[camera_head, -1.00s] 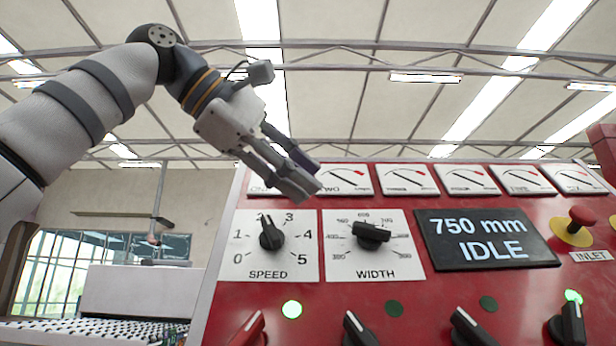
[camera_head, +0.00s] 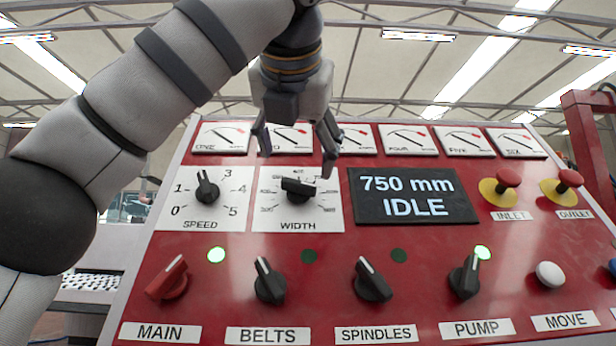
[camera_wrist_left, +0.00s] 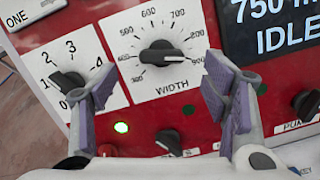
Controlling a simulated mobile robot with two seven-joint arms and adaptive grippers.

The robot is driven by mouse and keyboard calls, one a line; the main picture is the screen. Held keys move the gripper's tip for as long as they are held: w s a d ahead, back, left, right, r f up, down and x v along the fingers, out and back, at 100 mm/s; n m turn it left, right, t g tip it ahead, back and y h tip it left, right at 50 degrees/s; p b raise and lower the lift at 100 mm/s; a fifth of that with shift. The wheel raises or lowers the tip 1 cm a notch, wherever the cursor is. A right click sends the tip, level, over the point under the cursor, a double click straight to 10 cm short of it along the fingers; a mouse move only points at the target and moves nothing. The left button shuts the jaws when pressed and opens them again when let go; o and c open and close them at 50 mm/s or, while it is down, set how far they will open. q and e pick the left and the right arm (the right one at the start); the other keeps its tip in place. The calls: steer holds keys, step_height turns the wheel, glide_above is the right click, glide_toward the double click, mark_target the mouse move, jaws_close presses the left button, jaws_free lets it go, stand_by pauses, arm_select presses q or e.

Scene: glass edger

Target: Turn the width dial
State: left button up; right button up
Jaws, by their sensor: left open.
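The width dial (camera_head: 298,189) is a black knob on a white scale plate marked WIDTH, on the red panel. The fingers do not appear to touch the dial. The display (camera_head: 413,196) reads 750 mm IDLE. My right gripper is not in view.
The speed dial (camera_head: 207,187) is close on the left. Gauges line the top of the panel. Below are the MAIN (camera_head: 168,279), BELTS (camera_head: 269,281), SPINDLES (camera_head: 372,281) and PUMP (camera_head: 464,277) switches.

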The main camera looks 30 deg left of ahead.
mark_target(300, 180)
arm_select(q)
steer(key=x, duration=0.6)
steer(key=shift+w, duration=0.3)
steer(key=c, duration=1.2)
steer(key=shift+o, duration=0.2)
